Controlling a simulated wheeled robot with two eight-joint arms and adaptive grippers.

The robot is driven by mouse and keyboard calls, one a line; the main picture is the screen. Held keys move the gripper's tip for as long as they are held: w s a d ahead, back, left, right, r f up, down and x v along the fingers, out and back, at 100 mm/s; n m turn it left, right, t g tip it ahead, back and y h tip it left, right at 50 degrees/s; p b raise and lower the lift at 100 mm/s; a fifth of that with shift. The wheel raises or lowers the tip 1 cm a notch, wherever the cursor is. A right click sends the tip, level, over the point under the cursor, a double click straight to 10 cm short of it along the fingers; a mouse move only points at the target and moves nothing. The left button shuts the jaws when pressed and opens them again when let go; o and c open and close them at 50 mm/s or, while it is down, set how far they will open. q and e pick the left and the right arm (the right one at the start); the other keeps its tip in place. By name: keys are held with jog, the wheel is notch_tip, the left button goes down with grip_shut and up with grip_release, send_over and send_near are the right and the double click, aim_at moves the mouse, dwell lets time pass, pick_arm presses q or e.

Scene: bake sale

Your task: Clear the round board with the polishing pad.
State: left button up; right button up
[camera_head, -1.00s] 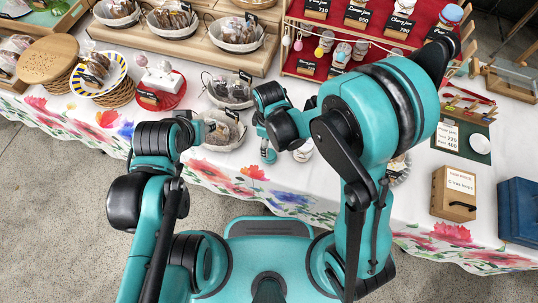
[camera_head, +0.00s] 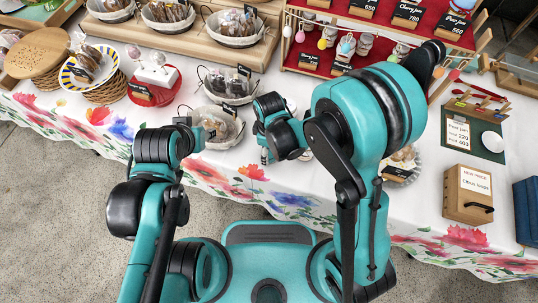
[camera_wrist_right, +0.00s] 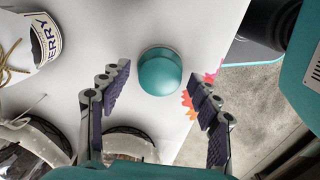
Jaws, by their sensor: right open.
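A round wooden board (camera_head: 38,52) lies on top of a woven basket at the far left of the head view. Small dark specks seem to show on it, too small to identify. In the right wrist view a smooth teal round-topped thing (camera_wrist_right: 160,72) stands on the white table near its flowered edge. It may be the polishing pad, but I cannot tell. My right gripper (camera_wrist_right: 160,80) is open and empty, its fingers on either side of this thing in the picture. In the head view my right arm hides that spot. My left gripper (camera_head: 186,122) is near the table's front edge, its fingers unclear.
A jar with a CHERRY label (camera_wrist_right: 48,38) and baskets with bagged goods (camera_wrist_right: 125,145) are close to my right gripper. A plate of baked goods (camera_head: 402,168), a wooden box (camera_head: 468,195) and a red display stand (camera_head: 400,32) are further right. Free white cloth lies along the front.

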jog(key=c, duration=1)
jog(key=shift+r, duration=0.1)
jog(key=shift+r+p, duration=1.9)
jog(key=shift+r, duration=0.55)
jog(key=shift+f, duration=0.1)
